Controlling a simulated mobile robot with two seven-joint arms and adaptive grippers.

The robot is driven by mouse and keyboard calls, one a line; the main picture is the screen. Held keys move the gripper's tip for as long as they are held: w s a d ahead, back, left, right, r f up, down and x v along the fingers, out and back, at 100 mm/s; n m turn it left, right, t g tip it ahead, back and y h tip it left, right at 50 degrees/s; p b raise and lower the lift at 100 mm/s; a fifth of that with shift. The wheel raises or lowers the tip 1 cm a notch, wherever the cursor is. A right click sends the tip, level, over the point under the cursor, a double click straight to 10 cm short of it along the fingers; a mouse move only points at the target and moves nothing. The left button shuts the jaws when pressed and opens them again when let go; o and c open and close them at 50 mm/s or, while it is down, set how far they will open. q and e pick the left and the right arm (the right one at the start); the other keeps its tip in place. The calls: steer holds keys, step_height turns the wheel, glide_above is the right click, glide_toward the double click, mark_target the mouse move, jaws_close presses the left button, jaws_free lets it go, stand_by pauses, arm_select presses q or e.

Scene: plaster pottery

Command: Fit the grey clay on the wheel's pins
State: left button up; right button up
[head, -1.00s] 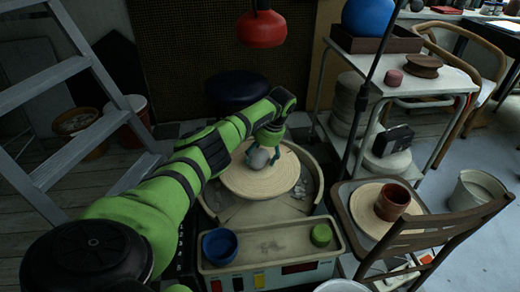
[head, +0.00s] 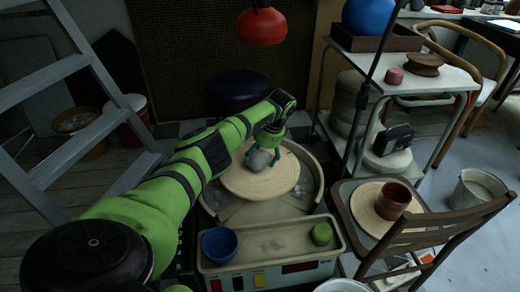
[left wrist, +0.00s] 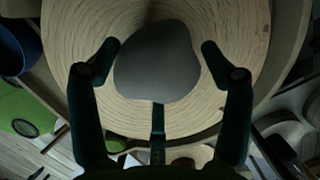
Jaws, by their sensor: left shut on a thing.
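The grey clay (head: 259,160) is a smooth rounded lump over the pale round wheel head (head: 262,184), towards its back left in the head view. My left gripper (head: 268,152) is shut on it from above. In the left wrist view, the clay (left wrist: 157,62) lies between the dark fingers of the left gripper (left wrist: 160,52), over the ringed wheel surface (left wrist: 130,122). I cannot tell whether the clay touches the wheel. No pins show; the clay and gripper cover part of the wheel. My right gripper is not in view.
A chair (head: 430,235) with a brown cup (head: 393,201) stands to the right. A grey ladder (head: 85,130) stands to the left. A red lamp (head: 261,26) hangs behind.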

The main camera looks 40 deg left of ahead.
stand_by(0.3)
arm_select(q)
steer(key=o, duration=1.6)
steer(key=shift+o, duration=0.2)
steer(key=shift+f, duration=0.15)
steer(key=v, duration=1.2)
